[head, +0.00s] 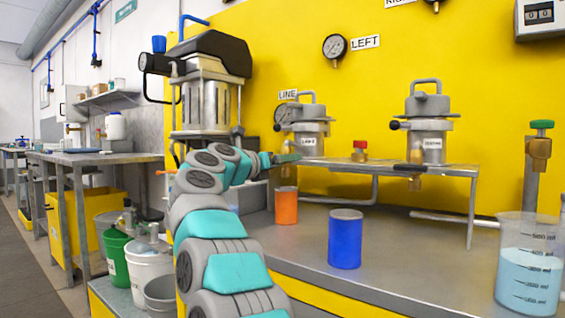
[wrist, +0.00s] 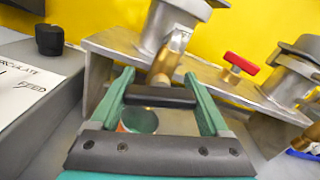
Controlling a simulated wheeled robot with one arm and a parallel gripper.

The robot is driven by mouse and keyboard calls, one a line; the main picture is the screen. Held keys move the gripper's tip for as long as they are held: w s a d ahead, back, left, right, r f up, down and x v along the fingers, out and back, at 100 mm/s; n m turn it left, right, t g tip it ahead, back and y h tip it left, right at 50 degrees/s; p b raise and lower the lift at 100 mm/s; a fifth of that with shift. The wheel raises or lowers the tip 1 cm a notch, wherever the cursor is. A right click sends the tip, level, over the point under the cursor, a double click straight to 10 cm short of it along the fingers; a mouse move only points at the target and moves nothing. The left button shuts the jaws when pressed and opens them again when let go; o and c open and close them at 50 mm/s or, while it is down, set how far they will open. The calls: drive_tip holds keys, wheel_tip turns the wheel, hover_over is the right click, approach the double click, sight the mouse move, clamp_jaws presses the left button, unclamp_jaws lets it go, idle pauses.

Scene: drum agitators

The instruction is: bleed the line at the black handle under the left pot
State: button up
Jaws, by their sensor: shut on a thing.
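The left pot (head: 308,128) is a grey metal vessel on the steel shelf in front of the yellow panel. Its lower part shows in the wrist view (wrist: 172,25), with a brass valve (wrist: 168,62) beneath it. The black handle (wrist: 160,96) lies across between the two teal fingers of my gripper (wrist: 162,105), which is shut on it. In the head view my gripper (head: 284,158) is at the left pot's underside, and the handle is hidden there. An orange cup (head: 286,208) stands on the bench below; its round opening (wrist: 140,121) shows between the fingers.
The right pot (head: 427,136) stands further along the shelf (head: 455,170). A red-handled valve (head: 360,151) is between the pots. A blue cup (head: 345,240) and a beaker of blue liquid (head: 528,270) stand on the bench. A black knob (wrist: 49,39) is at left in the wrist view.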

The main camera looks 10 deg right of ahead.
drive_tip(key=c, duration=0.4)
drive_tip(key=shift+m+b, duration=0.5)
drive_tip(key=shift+m, duration=1.2)
drive_tip(key=o, duration=1.2)
drive_tip(key=b+v, duration=0.2)
drive_tip(key=v, duration=0.6)
drive_tip(key=shift+b, duration=0.35)
drive_tip(key=shift+a, duration=0.1)
